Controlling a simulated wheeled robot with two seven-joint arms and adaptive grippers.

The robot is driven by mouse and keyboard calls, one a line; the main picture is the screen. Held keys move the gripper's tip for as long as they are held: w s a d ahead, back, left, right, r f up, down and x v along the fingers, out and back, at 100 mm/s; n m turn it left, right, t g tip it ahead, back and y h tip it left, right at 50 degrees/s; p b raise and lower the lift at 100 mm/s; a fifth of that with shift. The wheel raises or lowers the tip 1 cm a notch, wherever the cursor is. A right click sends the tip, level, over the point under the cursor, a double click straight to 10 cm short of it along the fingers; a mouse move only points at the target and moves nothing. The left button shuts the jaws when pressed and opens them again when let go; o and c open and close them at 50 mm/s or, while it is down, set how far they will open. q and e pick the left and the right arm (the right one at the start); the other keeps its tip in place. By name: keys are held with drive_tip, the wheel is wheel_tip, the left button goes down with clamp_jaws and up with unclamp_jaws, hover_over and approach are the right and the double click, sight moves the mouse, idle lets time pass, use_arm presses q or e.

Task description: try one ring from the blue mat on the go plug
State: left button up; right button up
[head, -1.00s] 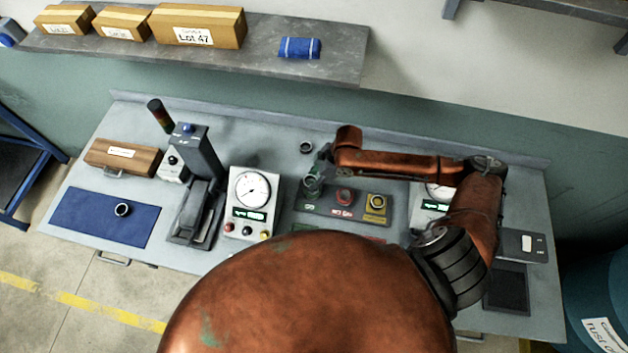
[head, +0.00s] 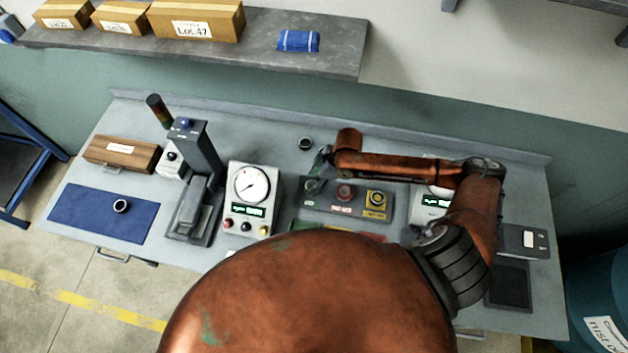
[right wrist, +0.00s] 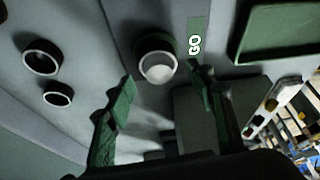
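The go plug (right wrist: 158,66) stands beside the green GO label (right wrist: 196,40) in the right wrist view, a pale round top inside a dark, greenish rim. I cannot tell whether that rim is a ring. In the head view the go plug (head: 313,185) is at the left of the plug block, partly covered. My right gripper (right wrist: 163,80) is open, its two green fingers apart and empty near the plug; it also shows in the head view (head: 321,162). A dark ring (head: 121,206) lies on the blue mat (head: 75,212). My left gripper is out of view.
A loose dark ring (head: 305,144) lies behind the plug block (head: 325,208); two dark round rims show in the right wrist view (right wrist: 42,57) (right wrist: 57,95). A dial gauge (head: 252,190) and a press (head: 200,165) stand between mat and block. My arm hides the front middle.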

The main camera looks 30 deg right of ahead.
drive_tip(key=shift+o, duration=0.6)
drive_tip(key=shift+d+r, duration=0.15)
drive_tip(key=v, duration=1.1)
drive_tip(key=shift+r, duration=0.35)
